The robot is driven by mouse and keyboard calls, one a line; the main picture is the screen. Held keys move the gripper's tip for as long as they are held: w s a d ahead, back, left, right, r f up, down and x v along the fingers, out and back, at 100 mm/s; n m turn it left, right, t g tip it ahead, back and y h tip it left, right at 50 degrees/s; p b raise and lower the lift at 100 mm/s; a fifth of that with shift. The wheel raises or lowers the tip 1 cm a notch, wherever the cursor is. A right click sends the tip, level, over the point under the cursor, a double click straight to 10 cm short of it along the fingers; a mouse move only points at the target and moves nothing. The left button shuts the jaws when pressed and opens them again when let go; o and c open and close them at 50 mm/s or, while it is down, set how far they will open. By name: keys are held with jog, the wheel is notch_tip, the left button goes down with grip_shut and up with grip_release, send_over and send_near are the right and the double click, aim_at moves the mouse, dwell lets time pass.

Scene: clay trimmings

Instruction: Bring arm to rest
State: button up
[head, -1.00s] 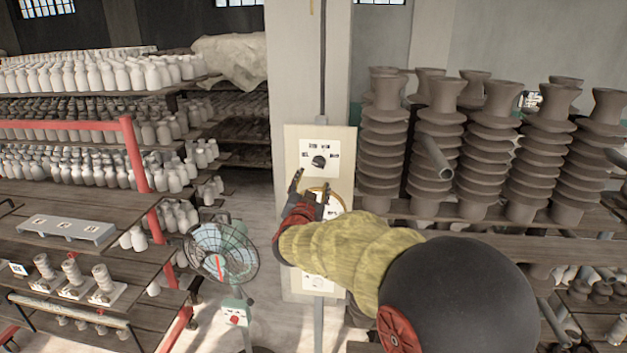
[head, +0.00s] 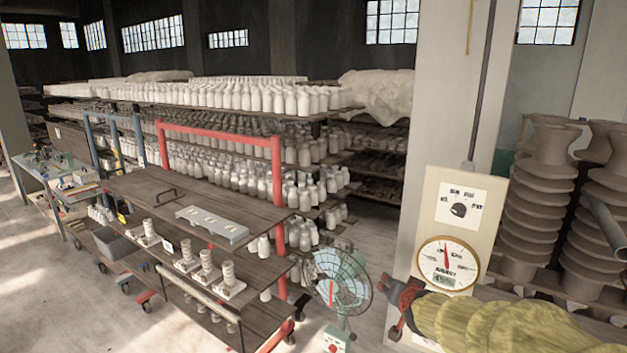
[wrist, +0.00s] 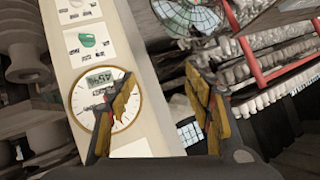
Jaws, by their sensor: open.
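My gripper (head: 402,310) shows at the lower right of the head view, in front of the lower part of a cream panel (head: 428,215) on a pillar. My arm, in a yellow-green sleeve, comes in from the lower right corner. In the wrist view my gripper (wrist: 163,105) has its two yellow-and-black fingers spread wide, with nothing between them. A black knob (head: 459,210) sits above the gauge.
A green fan (head: 342,280) stands just left of my gripper. A wooden cart (head: 150,190) with a red frame is further left, with racks of white bottles (head: 270,98) behind. Ribbed brown insulators (head: 540,205) stand at the right. Open floor lies at the far left.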

jog(key=s+a+f+n+g+y+b, duration=0.1)
jog(key=s+a+f+g+b, duration=0.2)
jog(key=s, duration=0.4)
jog(key=s+a+f+n+g+y+b, duration=0.1)
jog(key=s+f+n+b, duration=0.1)
jog(key=s+f, duration=0.4)
jog(key=s+a+f+n+g+y+b, duration=0.1)
jog(key=s+a+f+g+b, duration=0.15)
jog(key=s, duration=0.55)
jog(key=s+d+f+n+b, duration=0.1)
jog(key=s+f+b, duration=0.4)
jog(key=s+b, duration=0.3)
jog(key=s+d+f+h+b, duration=0.1)
jog(key=s+f+b, duration=0.4)
jog(key=s+b, duration=0.3)
jog(key=shift+s+d+f+n+h+b, duration=0.2)
jog(key=shift+s+f+n+h+b, duration=0.15)
jog(key=shift+s, duration=0.45)
jog(key=shift+t, duration=0.25)
jog(key=shift+c, duration=0.3)
